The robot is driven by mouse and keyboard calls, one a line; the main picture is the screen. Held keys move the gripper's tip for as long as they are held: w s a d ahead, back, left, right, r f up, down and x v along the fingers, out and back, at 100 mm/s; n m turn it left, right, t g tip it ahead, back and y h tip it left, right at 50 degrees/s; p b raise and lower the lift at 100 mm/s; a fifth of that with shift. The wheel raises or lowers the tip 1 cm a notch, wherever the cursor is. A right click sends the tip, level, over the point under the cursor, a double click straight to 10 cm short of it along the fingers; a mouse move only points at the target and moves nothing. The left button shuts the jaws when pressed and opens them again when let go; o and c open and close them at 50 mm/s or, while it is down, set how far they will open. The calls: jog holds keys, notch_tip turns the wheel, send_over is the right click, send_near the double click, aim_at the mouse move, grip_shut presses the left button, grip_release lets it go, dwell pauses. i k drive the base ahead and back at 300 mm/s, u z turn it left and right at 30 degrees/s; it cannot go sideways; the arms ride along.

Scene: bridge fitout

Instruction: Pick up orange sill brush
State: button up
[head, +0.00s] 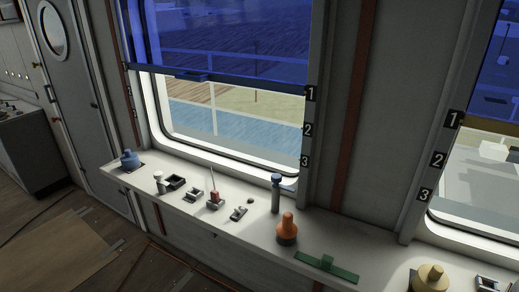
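An orange knob-handled object (287,231), which I take to be the orange sill brush, stands upright on the white window sill (318,238). It has a wide round base and a narrower rounded top. It sits right of the middle of the head view, and nothing covers it. My gripper is not in view.
A blue-grey cylinder (276,194) stands just behind the orange object. A green flat piece (327,267) lies to its right, with a tan knobbed object (430,278) beyond. Small fittings, including a red-based lever (214,199), and a blue knobbed object (130,159) are to the left.

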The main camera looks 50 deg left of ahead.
aim_at(287, 231)
jog(key=u, duration=1.85)
jog(key=k, duration=0.35)
jog(key=u, duration=0.15)
jog(key=i, duration=0.25)
jog(key=z, duration=0.05)
